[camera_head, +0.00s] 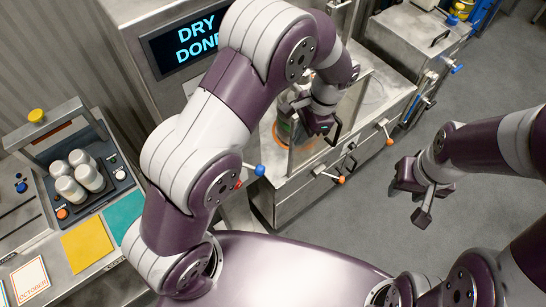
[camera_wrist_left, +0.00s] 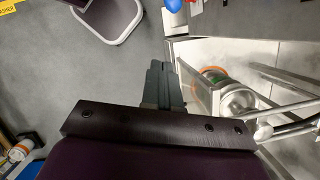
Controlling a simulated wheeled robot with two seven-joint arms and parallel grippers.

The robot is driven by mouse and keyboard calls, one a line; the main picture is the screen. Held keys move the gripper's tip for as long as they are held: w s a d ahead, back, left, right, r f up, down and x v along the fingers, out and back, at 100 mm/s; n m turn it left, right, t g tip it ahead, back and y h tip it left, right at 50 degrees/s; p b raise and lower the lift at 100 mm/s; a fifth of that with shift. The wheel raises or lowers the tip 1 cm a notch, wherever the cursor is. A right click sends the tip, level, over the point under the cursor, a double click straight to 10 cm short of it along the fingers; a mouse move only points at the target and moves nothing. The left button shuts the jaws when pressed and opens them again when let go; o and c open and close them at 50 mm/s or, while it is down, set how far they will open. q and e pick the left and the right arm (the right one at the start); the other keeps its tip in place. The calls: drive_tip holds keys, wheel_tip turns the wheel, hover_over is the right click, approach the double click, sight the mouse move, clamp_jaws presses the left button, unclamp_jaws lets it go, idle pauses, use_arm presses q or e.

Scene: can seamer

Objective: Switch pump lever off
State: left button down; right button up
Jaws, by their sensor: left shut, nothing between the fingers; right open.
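My left gripper (camera_head: 326,132) reaches over the open-topped chamber of the middle machine and is shut and empty. Its closed fingers (camera_wrist_left: 163,85) point away over the floor beside the chamber wall in the left wrist view. Several ball-tipped levers show: a blue-knobbed one (camera_head: 260,170) near my left forearm, and orange-knobbed ones at the front (camera_head: 340,180) and right corner (camera_head: 389,141). I cannot tell which is the pump lever. A blue knob (camera_wrist_left: 173,5) sits at the top of the wrist view. My right gripper (camera_head: 421,200) is open and empty over the floor.
A screen (camera_head: 188,42) reads "DRY DONE". A can with orange and green (camera_wrist_left: 236,98) stands behind the chamber wall. Another machine (camera_head: 420,40) stands at back right.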

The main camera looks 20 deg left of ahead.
use_arm(q)
drive_tip(key=s+a+f+b, duration=0.2)
drive_tip(key=a+f+b, duration=0.3)
drive_tip(key=f, duration=0.5)
drive_tip(key=shift+s+a+f+b, duration=0.4)
drive_tip(key=shift+a, duration=0.3)
use_arm(e)
wheel_tip(320, 180, down, 6)
drive_tip(key=w, duration=0.1)
drive_tip(key=shift+w+a, duration=0.15)
drive_tip(key=shift+a, duration=0.1)
use_arm(q)
drive_tip(key=shift+w, duration=0.15)
use_arm(e)
drive_tip(key=shift+w, duration=0.1)
